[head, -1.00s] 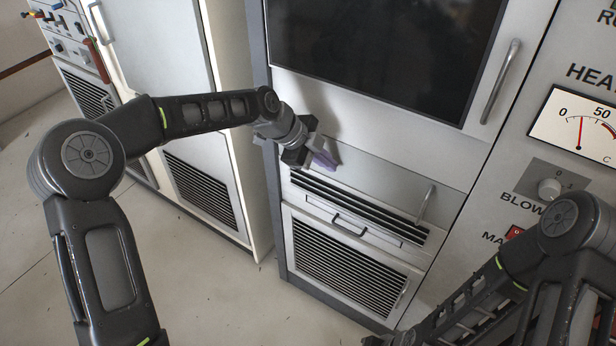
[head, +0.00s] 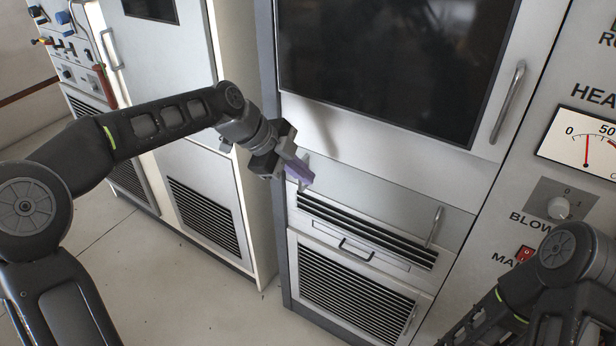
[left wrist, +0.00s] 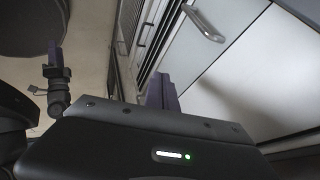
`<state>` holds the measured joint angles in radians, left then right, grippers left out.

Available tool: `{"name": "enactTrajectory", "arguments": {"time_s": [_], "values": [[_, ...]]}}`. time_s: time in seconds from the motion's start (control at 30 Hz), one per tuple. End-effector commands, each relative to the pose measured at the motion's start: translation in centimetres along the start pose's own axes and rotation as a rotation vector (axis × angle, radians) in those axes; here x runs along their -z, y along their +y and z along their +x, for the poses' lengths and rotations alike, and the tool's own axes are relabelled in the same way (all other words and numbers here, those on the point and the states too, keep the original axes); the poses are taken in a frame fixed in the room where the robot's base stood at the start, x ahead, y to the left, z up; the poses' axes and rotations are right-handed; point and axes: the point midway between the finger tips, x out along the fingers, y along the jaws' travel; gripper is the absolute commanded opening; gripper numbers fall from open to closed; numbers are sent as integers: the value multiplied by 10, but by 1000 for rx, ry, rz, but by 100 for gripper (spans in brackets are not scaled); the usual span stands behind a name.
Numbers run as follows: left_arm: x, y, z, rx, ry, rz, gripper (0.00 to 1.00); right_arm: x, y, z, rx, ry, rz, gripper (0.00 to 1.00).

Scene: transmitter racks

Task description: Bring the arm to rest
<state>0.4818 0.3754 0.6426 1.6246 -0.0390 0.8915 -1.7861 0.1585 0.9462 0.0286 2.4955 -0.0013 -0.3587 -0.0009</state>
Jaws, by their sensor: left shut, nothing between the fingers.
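My left gripper (head: 300,170) is in front of the middle rack, near the panel below its dark screen. Its purple-tipped fingers are shut with nothing between them, and it looks apart from the panel. In the left wrist view the purple fingers (left wrist: 160,90) show beyond the wrist housing. My right arm (head: 560,270) is folded at the lower right of the head view, and its gripper is not visible there.
The middle rack has a dark screen (head: 395,60), a vertical handle (head: 508,102), a small handle (head: 434,227) and vent grilles (head: 355,275). A heater gauge (head: 585,140) and knob (head: 558,207) are at right. A white cabinet (head: 165,60) stands left. Floor (head: 130,270) is clear at lower left.

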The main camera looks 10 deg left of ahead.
Motion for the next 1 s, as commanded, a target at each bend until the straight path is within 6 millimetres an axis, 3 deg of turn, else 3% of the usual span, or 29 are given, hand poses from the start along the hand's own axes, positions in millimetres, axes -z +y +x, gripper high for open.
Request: {"name": "enactTrajectory", "arguments": {"time_s": [0.47, 0.63, 0.7, 0.77, 0.83, 0.9, 0.97, 1.0], "values": [[-1, -3, 0, 12, -2, -61, 0, 0, 0, 0, 0, 0, 0, 36], [-6, -25, 6, 127, -6, -335, 0, 0, 0, 0, 0, 0, 0, 36], [-18, -24, 23, 181, -1, -536, 0, 0, 0, 0, 0, 0, 1, 36], [-32, -13, 47, 215, 11, -747, 0, 0, 0, -1, 0, 0, 1, 36], [-46, 14, 87, 233, 29, -1022, 0, 0, -2, -4, 0, 0, 1, 36], [-55, 55, 129, 235, 37, -1298, 0, 0, -3, -8, 0, 0, 1, 36], [-59, 94, 158, 226, 31, -1493, 0, 0, -5, -12, 0, 0, 2, 36], [-60, 123, 176, 217, 20, -1610, 0, 0, -6, -14, 0, 0, 2, 36]]}}
